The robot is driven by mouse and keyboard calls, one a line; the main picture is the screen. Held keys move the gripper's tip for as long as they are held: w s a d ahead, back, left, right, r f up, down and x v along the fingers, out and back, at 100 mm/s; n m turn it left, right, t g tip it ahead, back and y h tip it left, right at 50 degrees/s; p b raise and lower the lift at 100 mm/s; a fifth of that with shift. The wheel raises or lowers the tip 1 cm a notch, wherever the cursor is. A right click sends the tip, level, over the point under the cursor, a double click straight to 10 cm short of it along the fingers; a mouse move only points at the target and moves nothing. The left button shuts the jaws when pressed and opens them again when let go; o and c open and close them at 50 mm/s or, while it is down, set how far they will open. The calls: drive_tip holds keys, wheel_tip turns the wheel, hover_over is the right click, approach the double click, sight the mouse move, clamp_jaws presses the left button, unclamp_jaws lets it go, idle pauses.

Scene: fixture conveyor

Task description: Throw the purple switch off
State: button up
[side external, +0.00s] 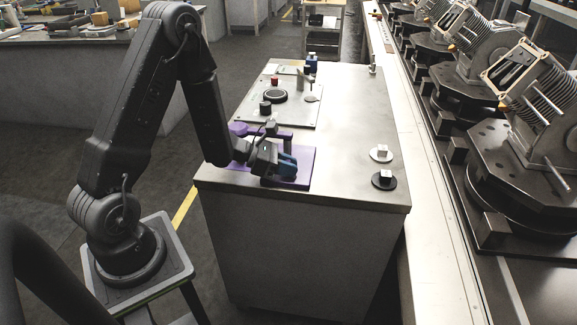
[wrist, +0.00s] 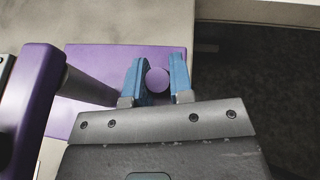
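The purple switch has a flat purple base plate (side external: 304,170) at the near left of the metal bench. The plate also shows in the wrist view (wrist: 92,60). A thick purple housing (wrist: 36,105) stands at the left of the wrist view, with a dark grey rod beside it. A round purple knob (wrist: 157,79) lies between my gripper's two blue fingers (wrist: 157,80). The fingers stand about a knob's width apart; I cannot tell whether both press on it. In the side view my gripper (side external: 287,163) is low over the plate and hides much of the switch.
A grey panel (side external: 310,115) with a black round dial (side external: 275,96) and several knobs lies behind the switch. A white-based (side external: 382,153) and a black-based (side external: 384,180) small fixture stand at the bench's right. The conveyor with machine parts (side external: 540,90) runs beyond it.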

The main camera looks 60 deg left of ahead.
clamp_jaws()
drive_tip(key=g+y, duration=0.1)
drive_tip(key=w+d+g+y, duration=0.1)
drive_tip(key=shift+r+g, duration=0.25)
drive_tip(key=shift+g, duration=0.05)
drive_tip(key=shift+w+d+f+m+g+y, duration=0.15)
drive_tip(key=shift+w+d+g+y, duration=0.1)
drive_tip(key=shift+g+y, duration=0.45)
drive_tip(key=shift+w+d+m+g+y, duration=0.15)
drive_tip(key=shift+w+g+y, duration=0.05)
drive_tip(key=shift+g+y, duration=0.5)
drive_tip(key=shift+d, duration=0.1)
drive_tip(key=o, duration=0.5)
unclamp_jaws()
drive_tip(key=shift+o, duration=0.2)
